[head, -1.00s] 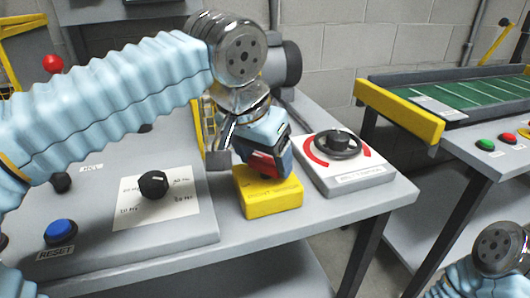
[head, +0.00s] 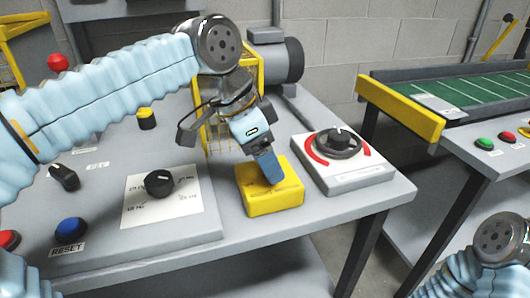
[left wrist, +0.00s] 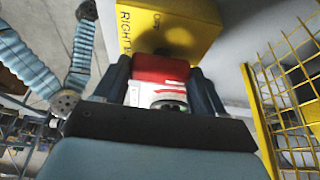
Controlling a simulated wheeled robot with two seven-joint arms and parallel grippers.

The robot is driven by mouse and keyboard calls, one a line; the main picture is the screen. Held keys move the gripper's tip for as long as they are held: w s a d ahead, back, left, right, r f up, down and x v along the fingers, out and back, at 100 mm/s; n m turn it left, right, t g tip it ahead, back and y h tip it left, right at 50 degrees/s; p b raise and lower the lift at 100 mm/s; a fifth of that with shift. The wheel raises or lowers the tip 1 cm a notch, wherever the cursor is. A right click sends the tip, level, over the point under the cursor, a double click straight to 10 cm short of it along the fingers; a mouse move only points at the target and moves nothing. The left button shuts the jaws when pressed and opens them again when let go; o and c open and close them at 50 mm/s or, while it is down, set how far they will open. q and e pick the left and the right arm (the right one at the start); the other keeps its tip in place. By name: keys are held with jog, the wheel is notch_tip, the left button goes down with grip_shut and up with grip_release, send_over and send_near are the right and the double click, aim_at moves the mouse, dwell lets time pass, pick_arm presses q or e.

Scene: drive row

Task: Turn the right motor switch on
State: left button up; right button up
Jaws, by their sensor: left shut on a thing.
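The right motor switch is a yellow box (head: 288,196) on the front right of the grey table; its top bears a dark label. In the left wrist view the yellow box (left wrist: 195,22) shows "RIGHT" lettering. My left gripper (head: 272,174) is down at the box, its blue fingers tilted over the top. In the left wrist view my left gripper (left wrist: 160,88) is shut on the red handle (left wrist: 160,67), with a finger on each side. The handle is hidden by the gripper in the head view. My right gripper is out of view.
A white-and-red dial unit (head: 340,165) stands just right of the box. A black knob (head: 159,183) on a white plate and a blue reset button (head: 70,229) lie to the left. A yellow mesh guard (head: 207,125) and a grey motor (head: 276,58) stand behind.

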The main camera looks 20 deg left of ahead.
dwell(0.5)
pick_arm(q)
jog(key=o, duration=1)
jog(key=shift+o, duration=0.2)
jog(key=p+v, duration=0.1)
jog(key=v, duration=1.2)
jog(key=shift+r+p, duration=0.35)
jog(key=shift+r, duration=0.05)
jog(key=shift+a, duration=0.1)
